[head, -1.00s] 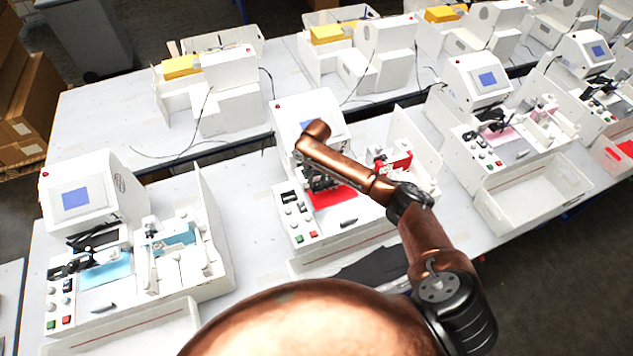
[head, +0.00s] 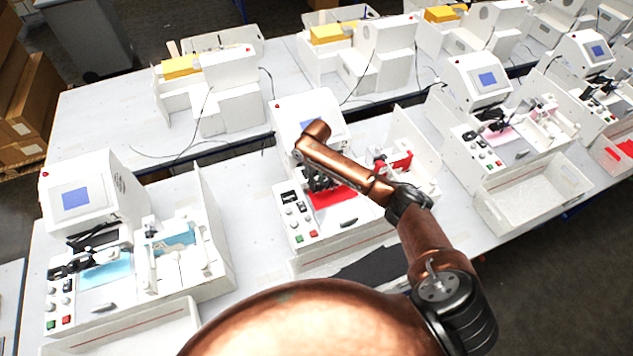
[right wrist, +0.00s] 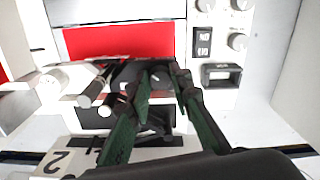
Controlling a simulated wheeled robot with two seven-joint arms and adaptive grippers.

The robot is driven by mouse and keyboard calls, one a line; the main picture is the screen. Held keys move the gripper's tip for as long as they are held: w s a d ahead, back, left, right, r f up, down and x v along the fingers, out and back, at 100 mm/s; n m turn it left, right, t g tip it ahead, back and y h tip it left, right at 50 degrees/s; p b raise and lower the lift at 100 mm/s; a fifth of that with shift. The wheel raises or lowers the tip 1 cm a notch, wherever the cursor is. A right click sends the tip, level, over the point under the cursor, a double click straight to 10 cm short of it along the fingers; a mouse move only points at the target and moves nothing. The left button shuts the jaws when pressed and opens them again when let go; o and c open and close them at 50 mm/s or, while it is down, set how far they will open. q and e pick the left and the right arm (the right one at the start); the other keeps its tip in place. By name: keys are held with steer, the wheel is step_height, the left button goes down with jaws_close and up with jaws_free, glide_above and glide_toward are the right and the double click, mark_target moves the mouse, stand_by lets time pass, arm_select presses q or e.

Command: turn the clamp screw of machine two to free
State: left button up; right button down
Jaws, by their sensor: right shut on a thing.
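Machine two (head: 300,112) is the white machine with the red plate (head: 333,197) in the middle of the front table. A "2" label (right wrist: 55,163) shows in the right wrist view. My right gripper (head: 320,182) is low over the machine, beside the red plate, partly hidden by my copper arm. In the right wrist view its dark green fingers (right wrist: 160,80) close around a small black part, which looks like the clamp screw (right wrist: 158,78). The screw is mostly covered, so its turn position cannot be read. My left gripper is not in view.
A machine with a blue plate (head: 107,273) stands at left and one with a pink plate (head: 500,138) at right. White trays (head: 533,190) stand in front.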

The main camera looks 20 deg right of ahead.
stand_by(0.4)
steer(key=c, duration=1.7)
jaws_free()
steer(key=shift+c, duration=0.2)
step_height(320, 180, up, 12)
steer(key=shift+a+f, duration=0.1)
steer(key=shift+a, duration=0.05)
